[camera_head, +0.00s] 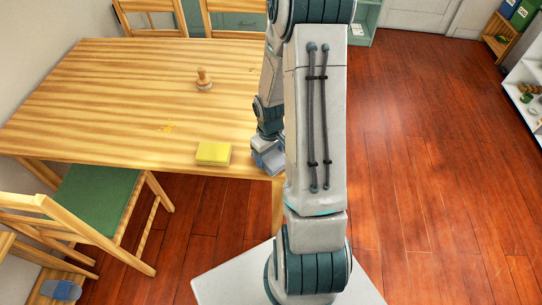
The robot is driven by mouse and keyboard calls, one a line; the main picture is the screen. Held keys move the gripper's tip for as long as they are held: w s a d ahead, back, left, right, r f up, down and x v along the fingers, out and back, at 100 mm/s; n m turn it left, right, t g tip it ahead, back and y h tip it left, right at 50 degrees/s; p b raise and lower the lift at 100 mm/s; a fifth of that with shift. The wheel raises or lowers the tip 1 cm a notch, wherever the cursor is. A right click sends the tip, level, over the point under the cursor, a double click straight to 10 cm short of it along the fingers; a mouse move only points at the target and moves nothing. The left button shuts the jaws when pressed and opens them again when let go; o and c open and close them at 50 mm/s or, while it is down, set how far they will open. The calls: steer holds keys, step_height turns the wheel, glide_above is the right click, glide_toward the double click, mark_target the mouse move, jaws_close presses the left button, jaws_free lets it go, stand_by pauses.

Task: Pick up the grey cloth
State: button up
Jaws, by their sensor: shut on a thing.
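My gripper (265,146) is at the right edge of the wooden table (110,90), low over its near right corner. My own arm hides much of it, and its fingertips are hard to make out. A small blue-grey piece, which looks like the grey cloth (268,162), shows right under the gripper at the table edge. The gripper appears shut on it. The rest of the cloth is hidden behind my arm, and I cannot tell whether it still touches the table.
A yellow sponge-like block (213,152) lies just left of the gripper. A wooden stamp-like object (204,79) stands farther back. A green-seated chair (95,197) is at the near left. Shelves (528,88) stand at the right; the red wooden floor (430,150) between is clear.

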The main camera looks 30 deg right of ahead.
step_height(320, 180, up, 3)
steer(key=shift+f, duration=0.15)
steer(key=s+d+r, duration=0.7)
steer(key=s+d, duration=0.1)
steer(key=shift+s, duration=0.3)
steer(key=shift+r, duration=0.1)
